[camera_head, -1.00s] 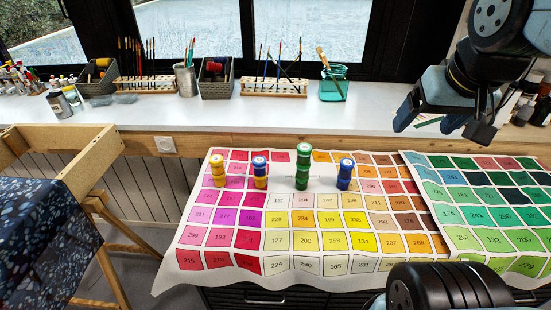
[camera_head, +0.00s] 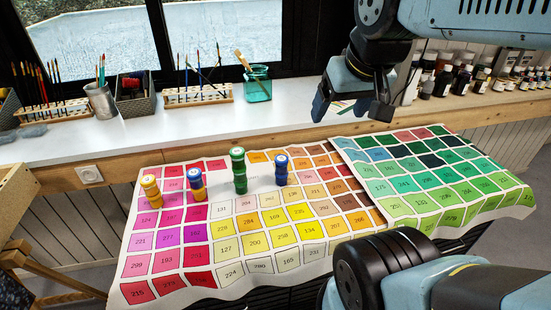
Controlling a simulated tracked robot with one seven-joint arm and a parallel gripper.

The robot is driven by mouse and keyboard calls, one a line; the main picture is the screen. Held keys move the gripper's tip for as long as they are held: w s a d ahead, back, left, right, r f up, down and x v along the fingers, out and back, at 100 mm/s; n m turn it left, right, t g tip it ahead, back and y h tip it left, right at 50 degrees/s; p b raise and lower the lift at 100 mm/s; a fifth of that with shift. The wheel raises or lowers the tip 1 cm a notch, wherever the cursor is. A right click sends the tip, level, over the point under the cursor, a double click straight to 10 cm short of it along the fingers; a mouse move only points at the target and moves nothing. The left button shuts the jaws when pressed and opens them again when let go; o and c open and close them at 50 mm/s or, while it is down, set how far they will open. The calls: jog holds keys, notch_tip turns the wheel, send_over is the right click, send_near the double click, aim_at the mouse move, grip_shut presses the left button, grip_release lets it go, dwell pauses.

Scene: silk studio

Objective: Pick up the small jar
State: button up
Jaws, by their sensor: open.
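Several small jars or spools stand upright on the colour chart (camera_head: 230,270), to the left of and below the gripper in the picture: a yellow one (camera_head: 150,190), a blue-and-yellow one (camera_head: 196,184), a taller green one (camera_head: 239,172) and a blue one (camera_head: 282,170). A teal glass jar (camera_head: 258,84) with a brush stands on the counter. I cannot tell which one is the task's small jar.
Brush racks (camera_head: 198,95), a metal cup (camera_head: 102,101) and a grey basket (camera_head: 137,98) stand along the window. A green chart (camera_head: 440,180) lies at right.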

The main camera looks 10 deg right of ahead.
jog(key=n+g+y, duration=0.2)
jog(key=n, duration=0.5)
send_over(193, 172)
jog(key=s+d, duration=0.3)
notch_tip(193, 172, down, 20)
jog(key=x, duration=0.8)
jog(key=shift+a, duration=0.35)
jog(key=shift+x, duration=2.6)
jog(key=shift+s+a, duration=0.15)
jog(key=shift+s, duration=0.05)
jog(key=c, duration=1.1)
